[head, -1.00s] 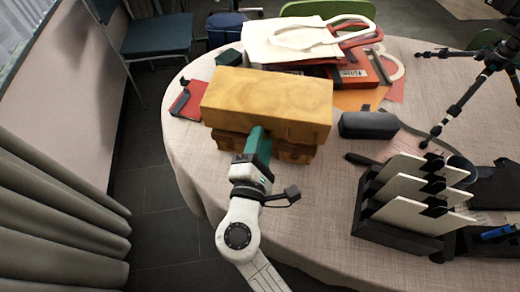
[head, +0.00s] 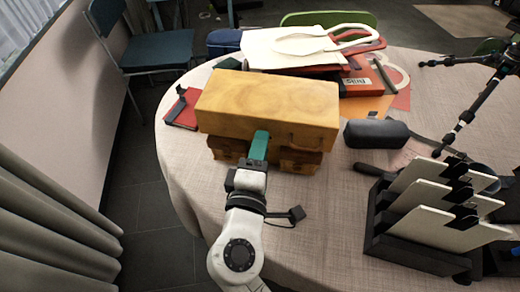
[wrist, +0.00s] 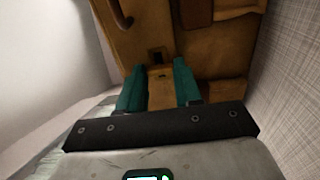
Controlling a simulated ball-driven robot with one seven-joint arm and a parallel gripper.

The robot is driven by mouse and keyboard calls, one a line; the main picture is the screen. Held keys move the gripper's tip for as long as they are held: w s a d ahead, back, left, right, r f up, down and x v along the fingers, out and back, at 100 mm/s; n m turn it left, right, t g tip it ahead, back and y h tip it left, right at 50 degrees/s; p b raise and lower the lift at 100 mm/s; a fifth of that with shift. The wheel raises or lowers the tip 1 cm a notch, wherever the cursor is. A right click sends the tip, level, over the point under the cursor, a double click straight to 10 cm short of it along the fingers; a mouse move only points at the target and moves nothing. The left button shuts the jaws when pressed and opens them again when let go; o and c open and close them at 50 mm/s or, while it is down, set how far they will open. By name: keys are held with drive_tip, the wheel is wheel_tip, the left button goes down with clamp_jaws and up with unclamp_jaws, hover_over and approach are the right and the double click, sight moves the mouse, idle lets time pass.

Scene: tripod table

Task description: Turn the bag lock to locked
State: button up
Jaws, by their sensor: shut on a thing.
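The bag (head: 265,103) is a tan-yellow leather bag lying on the table, with a large flap over a darker lower front. In the wrist view its brown front (wrist: 215,55) fills the upper middle. The bag lock (wrist: 160,84) is a small tan tab below a dark slot, between my teal fingers. My gripper (wrist: 159,78) is shut on this tab, one finger on each side. In the head view my gripper (head: 259,146) reaches the bag's front just under the flap. The lock is hidden there, and its turn angle is hard to tell.
A red booklet (head: 184,109) lies left of the bag. A dark case (head: 376,133) stands close on the right. A black rack with white panels (head: 436,215) is at the right front. Tote bags (head: 305,47) lie behind. The cloth (head: 320,215) in front is mostly clear.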

drive_tip(key=shift+f, duration=0.1)
drive_tip(key=o, duration=1)
drive_tip(key=shift+o, duration=0.2)
drive_tip(key=s, duration=1)
drive_tip(key=shift+s+a, duration=0.35)
drive_tip(key=shift+a, duration=0.1)
